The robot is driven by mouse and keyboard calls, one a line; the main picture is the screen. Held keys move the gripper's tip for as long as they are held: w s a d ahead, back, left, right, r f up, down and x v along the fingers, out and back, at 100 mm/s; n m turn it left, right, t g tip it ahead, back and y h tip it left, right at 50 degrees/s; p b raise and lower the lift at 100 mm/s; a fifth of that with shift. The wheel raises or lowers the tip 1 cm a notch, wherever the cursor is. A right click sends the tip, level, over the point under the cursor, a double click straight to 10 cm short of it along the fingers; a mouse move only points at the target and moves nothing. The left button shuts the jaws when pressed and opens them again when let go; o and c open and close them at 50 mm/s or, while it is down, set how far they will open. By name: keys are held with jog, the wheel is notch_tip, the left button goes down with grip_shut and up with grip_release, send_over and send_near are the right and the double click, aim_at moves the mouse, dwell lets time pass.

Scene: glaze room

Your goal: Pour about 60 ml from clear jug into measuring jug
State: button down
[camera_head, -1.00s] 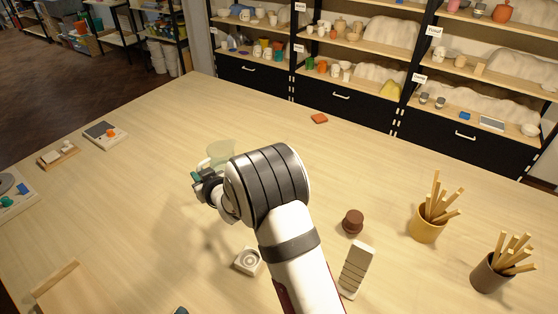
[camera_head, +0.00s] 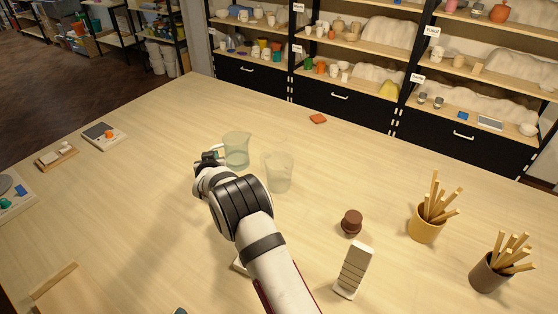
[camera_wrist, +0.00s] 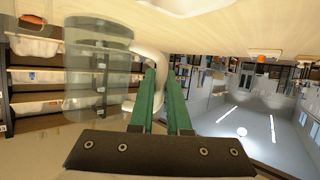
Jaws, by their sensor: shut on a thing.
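The clear jug (camera_head: 237,151) is in my gripper (camera_head: 213,156), which grips it from the left in the head view. In the wrist view, my gripper's green fingers (camera_wrist: 162,78) are shut on the clear jug's handle, and its see-through body (camera_wrist: 97,75) fills the upper left. The jug looks about upright. The measuring jug (camera_head: 278,174), also see-through, stands on the table just right of and nearer than the clear jug. I cannot make out the liquid level in either jug.
A brown round object (camera_head: 351,222) and a pale ridged block (camera_head: 354,270) stand right of my arm. Two stick holders, yellow (camera_head: 426,226) and brown (camera_head: 490,274), stand farther right. An orange piece (camera_head: 318,119) lies behind.

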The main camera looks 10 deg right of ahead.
jog(key=shift+d+r, duration=0.1)
jog(key=shift+d, duration=0.05)
jog(key=shift+s+d+r+m+t+y, duration=0.2)
jog(key=shift+d+m+t+y, duration=0.15)
jog(key=shift+d+m, duration=0.2)
jog(key=shift+s+d+r+m+t+y, duration=0.1)
jog(key=shift+s+d+m+t+y, duration=0.15)
jog(key=shift+d+m+y, duration=0.25)
jog(key=shift+s+d+r+m+t+y, duration=0.1)
jog(key=shift+s+d+m+t+y, duration=0.15)
jog(key=shift+d+m, duration=0.45)
jog(key=s+d+r+m+t+y, duration=0.1)
jog(key=d+r+m+t, duration=0.1)
jog(key=d+r+m, duration=0.1)
jog(key=shift+d+r+m, duration=0.25)
jog(key=shift+r+m, duration=0.5)
jog(key=shift+r, duration=0.15)
jog(key=shift+d+r+t, duration=0.15)
jog(key=shift+r+t, duration=0.1)
jog(key=shift+t, duration=0.1)
jog(key=shift+s+d+r+m+t, duration=0.25)
jog(key=shift+d+r+m, duration=0.2)
jog(key=shift+m, duration=0.35)
jog(key=shift+d+r+m+t, duration=0.15)
jog(key=shift+r+m+t, duration=0.1)
jog(key=shift+m+t, duration=0.1)
